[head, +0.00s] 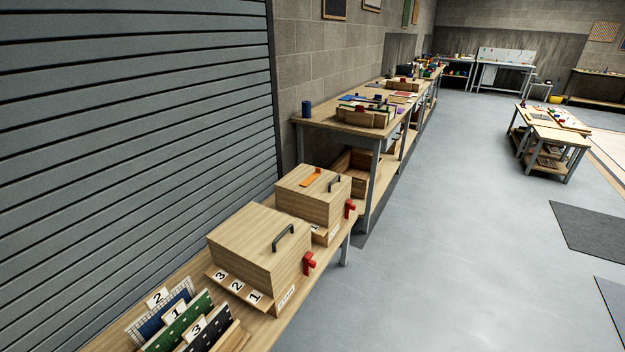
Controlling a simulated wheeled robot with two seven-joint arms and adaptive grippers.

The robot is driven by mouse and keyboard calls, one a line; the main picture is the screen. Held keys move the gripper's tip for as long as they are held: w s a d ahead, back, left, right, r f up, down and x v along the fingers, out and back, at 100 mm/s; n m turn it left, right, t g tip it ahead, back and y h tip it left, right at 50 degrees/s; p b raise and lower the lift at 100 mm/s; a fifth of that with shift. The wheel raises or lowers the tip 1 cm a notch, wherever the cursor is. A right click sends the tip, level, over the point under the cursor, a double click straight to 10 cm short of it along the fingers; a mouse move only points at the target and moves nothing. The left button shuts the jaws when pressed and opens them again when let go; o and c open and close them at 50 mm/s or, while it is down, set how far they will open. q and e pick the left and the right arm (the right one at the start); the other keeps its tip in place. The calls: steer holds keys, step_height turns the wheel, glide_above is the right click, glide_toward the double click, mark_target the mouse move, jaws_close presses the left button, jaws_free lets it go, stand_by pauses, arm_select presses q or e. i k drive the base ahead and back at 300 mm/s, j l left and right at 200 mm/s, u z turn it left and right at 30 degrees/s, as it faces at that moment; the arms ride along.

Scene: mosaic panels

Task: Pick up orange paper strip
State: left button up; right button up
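An orange paper strip (311,178) lies flat on the lid of the farther wooden box (305,201), near the lid's left side. A dark handle stands on that lid to the right of the strip, and a red latch is on the box's right side. Neither of my grippers shows in the head view.
A nearer wooden box (258,247) with a dark handle and red latch stands on the same bench (269,331). Numbered panels (180,318) stand upright in front of it. A grey shutter (130,110) runs along the left. The floor (440,220) to the right is open.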

mark_target(318, 173)
steer(key=i+l, duration=0.45)
steer(key=i, duration=0.15)
steer(key=i+l+z, duration=0.15)
steer(key=i+l, duration=0.35)
steer(key=i, duration=0.1)
